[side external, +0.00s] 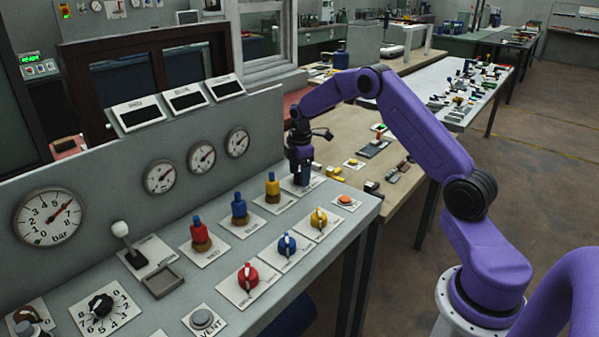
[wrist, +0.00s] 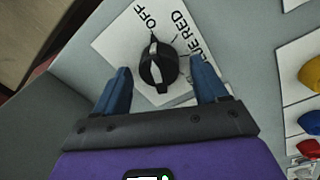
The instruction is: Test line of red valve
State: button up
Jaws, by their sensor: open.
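A black selector knob (wrist: 157,67) with a pale stripe sits on a white plate (wrist: 112,45) marked OFF, RED and a partly covered word that looks like BLUE. The stripe appears to point toward OFF. My gripper (wrist: 162,68) is open, with one blue finger on each side of the knob; I cannot tell whether they touch it. In the side view my gripper (side external: 300,172) is low over the plate at the panel's far end and hides the knob.
A blue valve (side external: 287,245) and yellow valve (side external: 318,218) continue the front row. Blue (side external: 239,207) and yellow (side external: 272,187) fittings stand behind. An orange button (side external: 345,200) is near the right edge. Gauges (side external: 48,216) line the upright back panel.

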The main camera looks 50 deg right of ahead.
jog(key=c, duration=1.1)
jog(key=shift+o, duration=0.2)
jog(key=shift+m, duration=0.3)
jog(key=m, duration=0.3)
jog(key=shift+w+m, duration=0.1)
jog(key=shift+m, duration=2.4)
jog(key=shift+d, duration=0.1)
jog(key=o, duration=1.1)
jog(key=shift+c, duration=0.2)
